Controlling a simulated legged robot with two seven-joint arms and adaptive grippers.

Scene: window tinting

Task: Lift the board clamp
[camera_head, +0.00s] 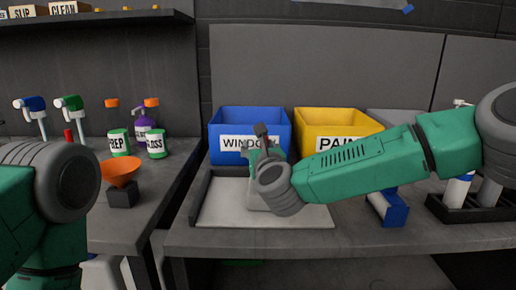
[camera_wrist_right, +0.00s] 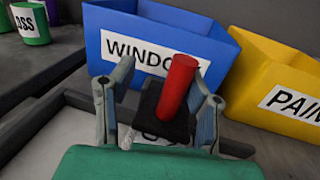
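In the right wrist view a red cylindrical handle (camera_wrist_right: 178,85) stands on a black block (camera_wrist_right: 160,118), which looks like the board clamp. My right gripper (camera_wrist_right: 162,95) has its fingers spread on either side of it, with a gap showing beside the left finger. In the head view my right gripper (camera_head: 266,160) is low over the white board (camera_head: 222,206), in front of the blue bin, and my gripper and arm mostly hide the clamp there. My left arm comes in at the left edge, but its gripper fingers are out of view.
A blue "WINDOW" bin (camera_head: 236,118) and a yellow "PAINT" bin (camera_head: 330,120) stand behind the board. An orange funnel (camera_head: 120,172), spray bottles and labelled containers stand on the left bench (camera_head: 140,220). A blue block-shaped item (camera_head: 390,208) lies right of the board.

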